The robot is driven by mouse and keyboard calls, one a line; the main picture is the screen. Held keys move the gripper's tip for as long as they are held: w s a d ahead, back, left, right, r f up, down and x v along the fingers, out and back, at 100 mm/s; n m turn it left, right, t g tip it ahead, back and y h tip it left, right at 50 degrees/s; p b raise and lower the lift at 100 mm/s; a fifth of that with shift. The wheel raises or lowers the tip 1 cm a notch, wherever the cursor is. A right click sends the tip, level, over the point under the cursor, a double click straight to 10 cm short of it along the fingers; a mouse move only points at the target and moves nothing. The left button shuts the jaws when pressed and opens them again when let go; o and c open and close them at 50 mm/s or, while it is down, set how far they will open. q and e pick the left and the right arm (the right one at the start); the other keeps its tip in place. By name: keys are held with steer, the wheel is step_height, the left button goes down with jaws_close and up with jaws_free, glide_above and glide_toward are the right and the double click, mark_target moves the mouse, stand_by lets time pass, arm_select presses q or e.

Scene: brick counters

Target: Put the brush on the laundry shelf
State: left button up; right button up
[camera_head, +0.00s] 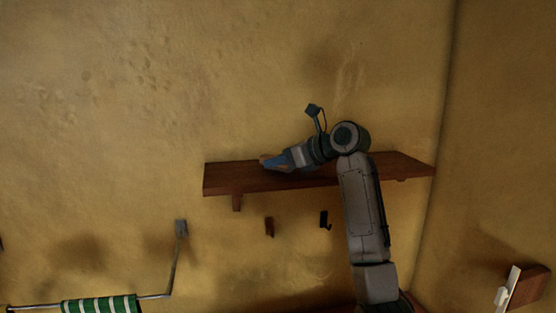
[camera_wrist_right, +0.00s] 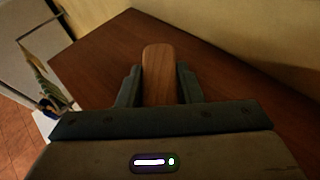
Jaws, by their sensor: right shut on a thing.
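The laundry shelf (camera_head: 225,181) is a dark brown wooden board fixed to the yellow wall. My right gripper (camera_head: 270,162) is over its left part in the head view. In the right wrist view, my right gripper (camera_wrist_right: 158,88) is shut on the brush (camera_wrist_right: 158,62), whose brown wooden end sticks out past the fingertips. The shelf's top (camera_wrist_right: 105,60) spreads out around and beneath it. Whether the brush touches the board I cannot tell. The rest of the brush is hidden by the gripper. My left gripper is not in view.
The wall (camera_wrist_right: 235,40) runs close along the shelf's back. The shelf top around the gripper looks bare. Below the shelf are two dark hooks (camera_head: 325,219). A towel rail (camera_head: 155,296) with a green striped towel (camera_head: 100,305) is at lower left.

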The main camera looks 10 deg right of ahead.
steer(key=shift+s, duration=0.15)
steer(key=o, duration=0.8)
steer(key=shift+s, duration=0.25)
steer(key=shift+o, duration=0.8)
steer(key=shift+s+r, duration=0.15)
steer(key=shift+s, duration=0.05)
steer(key=shift+w+d, duration=0.1)
steer(key=shift+w, duration=0.05)
steer(key=shift+d+b, duration=0.15)
steer(key=shift+b, duration=0.15)
arm_select(q)
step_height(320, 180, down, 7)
steer(key=b, duration=0.6)
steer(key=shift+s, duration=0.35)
arm_select(e)
steer(key=v, duration=1.1)
steer(key=shift+s+r, duration=0.2)
steer(key=shift+s, duration=0.15)
